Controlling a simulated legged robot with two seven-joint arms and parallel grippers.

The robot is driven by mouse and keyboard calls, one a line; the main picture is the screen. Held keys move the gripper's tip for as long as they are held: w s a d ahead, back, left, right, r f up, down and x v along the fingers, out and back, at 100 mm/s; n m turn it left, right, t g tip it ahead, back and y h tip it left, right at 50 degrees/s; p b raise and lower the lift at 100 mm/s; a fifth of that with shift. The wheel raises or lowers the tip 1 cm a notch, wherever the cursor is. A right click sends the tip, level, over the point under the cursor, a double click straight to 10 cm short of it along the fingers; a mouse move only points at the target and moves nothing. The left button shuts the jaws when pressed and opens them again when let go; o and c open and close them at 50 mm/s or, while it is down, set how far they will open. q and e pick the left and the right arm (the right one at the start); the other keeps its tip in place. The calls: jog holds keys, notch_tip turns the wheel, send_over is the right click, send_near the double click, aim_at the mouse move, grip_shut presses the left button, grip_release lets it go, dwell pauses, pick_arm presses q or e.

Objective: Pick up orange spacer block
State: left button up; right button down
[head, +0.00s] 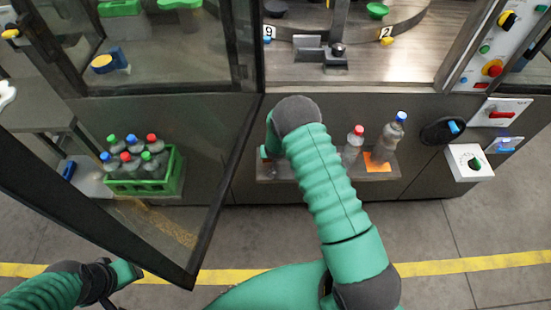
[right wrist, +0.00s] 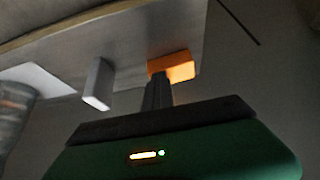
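In the right wrist view an orange block (right wrist: 180,67) sits right at the tips of my right gripper (right wrist: 158,80). The dark fingers overlap its left part, and I cannot tell whether they hold it or only stand in front of it. A pale grey block (right wrist: 98,84) stands to the left, apart from the fingers. In the head view my right arm reaches to the left end of a low shelf (head: 404,168); its own forearm and wrist hide the fingertips and the block. My left gripper (head: 126,272) is at the lower left, away from the shelf, its fingers unclear.
Two bottles, red-capped (head: 353,146) and blue-capped (head: 391,140), stand on the shelf's right part, with a flat orange patch (head: 377,162) by the latter. An open framed glass door (head: 215,190) lies left of my right arm. A green bottle crate (head: 150,182) shows through it.

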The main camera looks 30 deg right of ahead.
jog(key=shift+d+f, duration=0.1)
jog(key=shift+d, duration=0.1)
jog(key=c, duration=1.3)
grip_release()
jog(key=shift+a, duration=0.2)
jog(key=shift+o, duration=1.4)
